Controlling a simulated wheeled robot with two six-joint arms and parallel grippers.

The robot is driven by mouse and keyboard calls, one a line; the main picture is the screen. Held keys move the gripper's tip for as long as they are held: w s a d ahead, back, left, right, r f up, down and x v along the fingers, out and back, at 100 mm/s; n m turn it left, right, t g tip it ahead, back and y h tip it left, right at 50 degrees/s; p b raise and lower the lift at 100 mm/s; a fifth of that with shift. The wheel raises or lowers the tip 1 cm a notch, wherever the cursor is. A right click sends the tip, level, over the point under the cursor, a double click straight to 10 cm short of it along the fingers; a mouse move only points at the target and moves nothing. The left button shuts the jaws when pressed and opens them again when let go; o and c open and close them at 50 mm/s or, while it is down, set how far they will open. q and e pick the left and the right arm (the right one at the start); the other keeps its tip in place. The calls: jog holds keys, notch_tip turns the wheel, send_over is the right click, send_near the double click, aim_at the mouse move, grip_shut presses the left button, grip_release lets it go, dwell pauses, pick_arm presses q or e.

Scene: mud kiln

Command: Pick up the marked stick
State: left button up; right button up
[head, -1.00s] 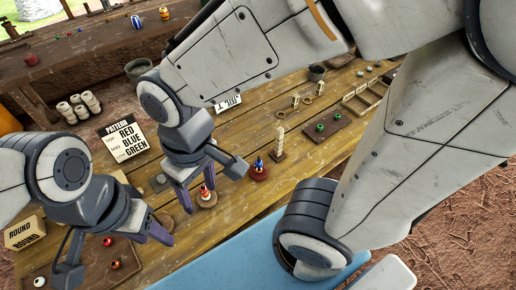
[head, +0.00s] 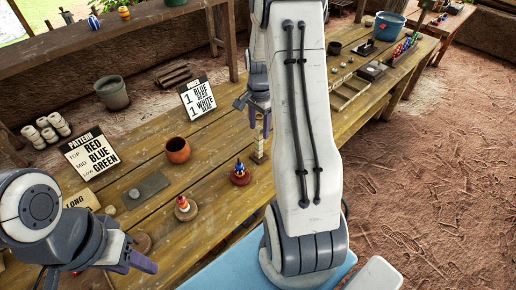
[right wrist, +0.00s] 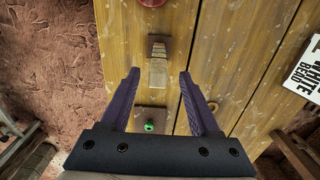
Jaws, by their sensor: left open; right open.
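A pale upright stick (head: 260,148) with darker bands stands in a small wooden base on the table. It also shows in the right wrist view (right wrist: 158,70), centred between the lines of the fingers and a little past their tips. My right gripper (head: 260,120) is open and points down just above the stick, with nothing in its jaws. Its purple fingers frame the right wrist view (right wrist: 160,78). My left gripper (head: 135,268) is open and empty at the lower left, over the near left part of the table.
A dark board with a green bead (right wrist: 149,127) lies near the stick. Signs stand along the back.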

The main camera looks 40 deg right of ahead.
aim_at(259, 143)
jog(key=shift+s+a+f+p, duration=0.1)
jog(key=shift+f+p, duration=0.25)
jog(key=shift+f, duration=1.45)
jog(key=shift+s+a+f+p, duration=0.1)
jog(key=shift+f+p, duration=0.25)
jog(key=shift+f, duration=1.4)
grip_shut()
